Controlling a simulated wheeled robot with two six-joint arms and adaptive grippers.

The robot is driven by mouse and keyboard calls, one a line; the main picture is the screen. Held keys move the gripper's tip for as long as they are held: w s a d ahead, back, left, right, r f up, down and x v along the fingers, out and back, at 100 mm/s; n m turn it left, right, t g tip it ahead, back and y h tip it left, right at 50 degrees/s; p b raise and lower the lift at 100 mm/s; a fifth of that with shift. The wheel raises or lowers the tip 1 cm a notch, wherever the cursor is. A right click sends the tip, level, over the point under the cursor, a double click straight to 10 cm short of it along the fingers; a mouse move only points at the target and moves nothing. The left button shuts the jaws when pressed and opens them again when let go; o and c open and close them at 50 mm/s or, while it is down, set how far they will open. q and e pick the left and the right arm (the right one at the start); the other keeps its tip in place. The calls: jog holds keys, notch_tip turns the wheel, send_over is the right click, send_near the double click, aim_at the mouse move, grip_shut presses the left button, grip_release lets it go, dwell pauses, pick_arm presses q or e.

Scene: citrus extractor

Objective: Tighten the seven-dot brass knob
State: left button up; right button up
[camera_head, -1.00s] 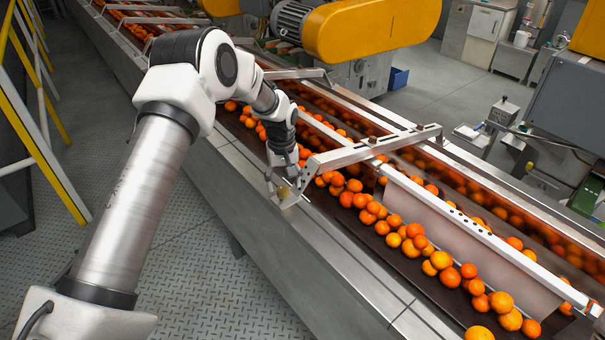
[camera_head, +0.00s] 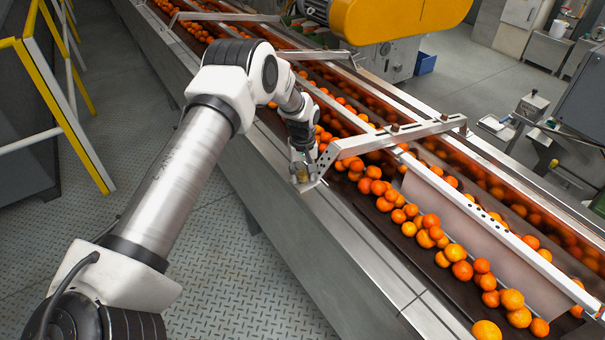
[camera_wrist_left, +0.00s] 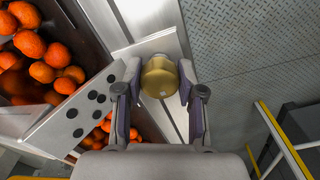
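The brass knob (camera_wrist_left: 159,77) shows from above in the left wrist view, on a metal plate at the end of a bracket. Several black dots (camera_wrist_left: 92,95) mark the bracket's pale face. My left gripper (camera_wrist_left: 160,70) has one finger on each side of the knob, with the fingers spread and very close to its sides; firm contact is not clear. In the head view my left gripper (camera_head: 302,166) points down over the knob (camera_head: 303,182), which it partly hides. My right gripper is not in view.
The slotted bracket arm (camera_head: 385,138) crosses the conveyor beside my left gripper. Many oranges (camera_head: 430,232) lie on the belt. A yellow railing (camera_head: 75,120) stands at the left. The grey floor beside the conveyor is clear.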

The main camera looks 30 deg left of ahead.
pick_arm(q)
jog(key=shift+c, duration=1.3)
jog(key=shift+f+m+b, duration=0.15)
jog(key=shift+m+b, duration=0.15)
jog(key=shift+m, duration=0.2)
jog(key=m+b, duration=0.1)
jog(key=m, duration=0.1)
jog(key=shift+m, duration=0.4)
jog(key=m+b, duration=0.2)
jog(key=m, duration=0.2)
jog(key=shift+m, duration=0.3)
jog(key=m+b, duration=0.1)
jog(key=m, duration=0.4)
jog(key=m+b, duration=0.1)
jog(key=m, duration=0.4)
jog(key=shift+m, duration=0.3)
